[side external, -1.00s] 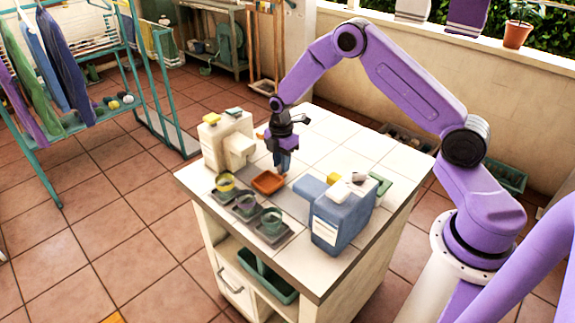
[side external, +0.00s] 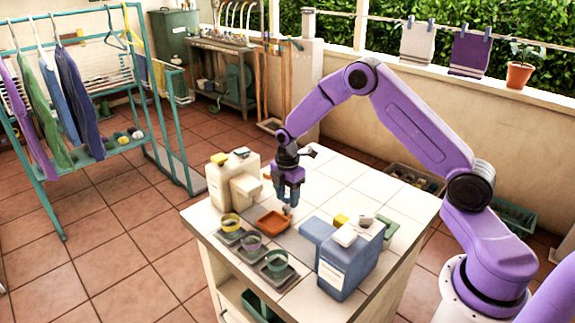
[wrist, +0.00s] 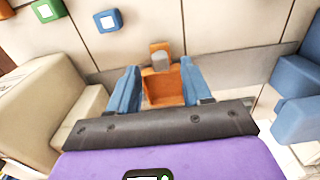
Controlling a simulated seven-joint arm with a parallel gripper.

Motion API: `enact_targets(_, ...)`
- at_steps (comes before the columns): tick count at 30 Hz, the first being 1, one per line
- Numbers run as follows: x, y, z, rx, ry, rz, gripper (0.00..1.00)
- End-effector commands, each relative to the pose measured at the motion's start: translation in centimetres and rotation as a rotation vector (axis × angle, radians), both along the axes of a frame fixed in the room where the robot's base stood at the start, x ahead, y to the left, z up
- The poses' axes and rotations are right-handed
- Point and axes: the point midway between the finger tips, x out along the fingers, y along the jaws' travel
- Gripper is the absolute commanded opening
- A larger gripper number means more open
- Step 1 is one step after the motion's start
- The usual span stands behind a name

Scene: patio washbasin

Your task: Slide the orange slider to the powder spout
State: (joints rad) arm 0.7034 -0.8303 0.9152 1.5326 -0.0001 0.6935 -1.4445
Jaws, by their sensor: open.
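The orange slider (side external: 273,222) is a shallow square tray between two dispensers on the tiled counter. In the wrist view the orange slider (wrist: 158,97) has an upright tab with a grey top. My gripper (side external: 289,210) is open, low at the tray's right side in the side view. In the wrist view my gripper (wrist: 158,88) has one blue finger on each side of the slider; contact is unclear. The cream dispenser (side external: 220,185) has a block-shaped spout (side external: 245,190). The blue dispenser (side external: 345,265) has a spout block (side external: 318,232). I cannot tell which is the powder spout.
In the wrist view, green (wrist: 47,10) and blue (wrist: 107,21) square blocks lie on the tiles. The far part of the counter (side external: 350,180) is clear.

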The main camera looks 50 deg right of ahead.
Motion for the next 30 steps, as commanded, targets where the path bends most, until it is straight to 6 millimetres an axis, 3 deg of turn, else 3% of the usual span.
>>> enact_targets(9,0.1,0.0,7.0,0.001,-0.005,0.000,0.49)
enact_targets(18,0.1,0.0,12.6,0.000,-0.005,-0.001,0.49)
enact_targets(24,0.0,0.0,14.4,0.000,-0.002,-0.001,0.49)
enact_targets(30,0.0,0.0,14.8,0.000,-0.001,-0.001,0.49)
